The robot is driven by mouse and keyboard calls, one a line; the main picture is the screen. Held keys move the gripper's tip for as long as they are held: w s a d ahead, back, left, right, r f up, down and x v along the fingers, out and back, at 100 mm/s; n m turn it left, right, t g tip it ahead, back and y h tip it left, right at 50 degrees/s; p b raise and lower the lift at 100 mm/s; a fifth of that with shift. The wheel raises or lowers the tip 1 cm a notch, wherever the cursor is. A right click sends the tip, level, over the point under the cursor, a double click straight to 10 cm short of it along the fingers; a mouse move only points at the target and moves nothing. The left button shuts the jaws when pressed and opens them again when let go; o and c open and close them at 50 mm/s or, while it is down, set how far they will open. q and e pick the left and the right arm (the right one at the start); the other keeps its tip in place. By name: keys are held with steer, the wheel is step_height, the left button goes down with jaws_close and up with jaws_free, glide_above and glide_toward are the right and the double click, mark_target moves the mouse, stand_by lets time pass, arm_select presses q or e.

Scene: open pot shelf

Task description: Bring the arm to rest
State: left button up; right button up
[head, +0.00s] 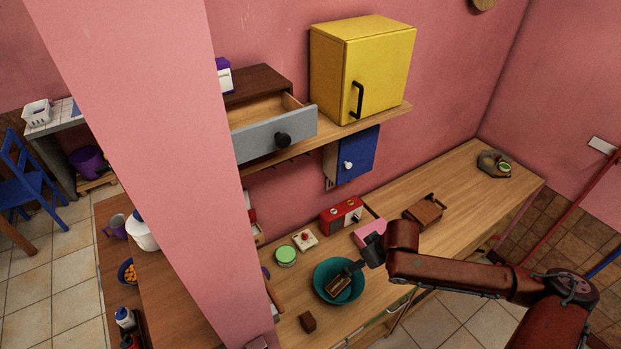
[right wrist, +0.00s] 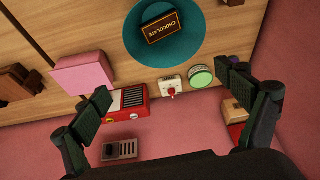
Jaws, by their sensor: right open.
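My right arm comes in from the right in the head view. Its gripper (head: 354,267) hangs over the counter by the right rim of a teal bowl (head: 321,274). In the right wrist view the two fingers are spread wide, with nothing between the fingertips of the right gripper (right wrist: 170,95). A brown box marked chocolate (head: 339,284) lies in the bowl. It also shows in the right wrist view (right wrist: 163,27), inside the bowl (right wrist: 194,46) and clear of the fingers. My left gripper is in neither view.
A pink box (head: 368,233), red radio (head: 342,215) and green-lidded tin (head: 286,255) stand near the bowl on the counter (head: 450,178). An open grey-fronted drawer (head: 268,139) and a yellow cabinet (head: 360,72) are above. A pink pillar (head: 150,130) blocks the left.

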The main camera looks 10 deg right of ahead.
steer(key=s+a+f+t+y, duration=0.1)
steer(key=s+a+f+y, duration=0.1)
steer(key=s+a+f, duration=0.4)
steer(key=s+d+f+m+h, duration=0.2)
steer(key=s+d+f, duration=0.2)
steer(key=s, duration=0.2)
steer(key=s+d+f+m+g+h, duration=0.1)
steer(key=s+d+f, duration=0.2)
steer(key=s+d, duration=0.25)
steer(key=s+d+f+m+h, duration=0.2)
steer(key=s+d+f, duration=0.2)
steer(key=s, duration=0.3)
step_height(320, 180, down, 33)
steer(key=a+n+g+b, duration=0.1)
steer(key=a+g+b, duration=0.1)
steer(key=b, duration=0.4)
steer(key=s+f+b, duration=0.3)
steer(key=s+f, duration=0.7)
steer(key=f, duration=0.2)
steer(key=s+f+g+y+b, duration=0.1)
steer(key=s+f+b, duration=0.2)
steer(key=s+f, duration=0.8)
step_height(320, 180, down, 3)
steer(key=shift+d+r+n, duration=0.2)
steer(key=shift+d+n, duration=0.05)
steer(key=shift+n, duration=0.15)
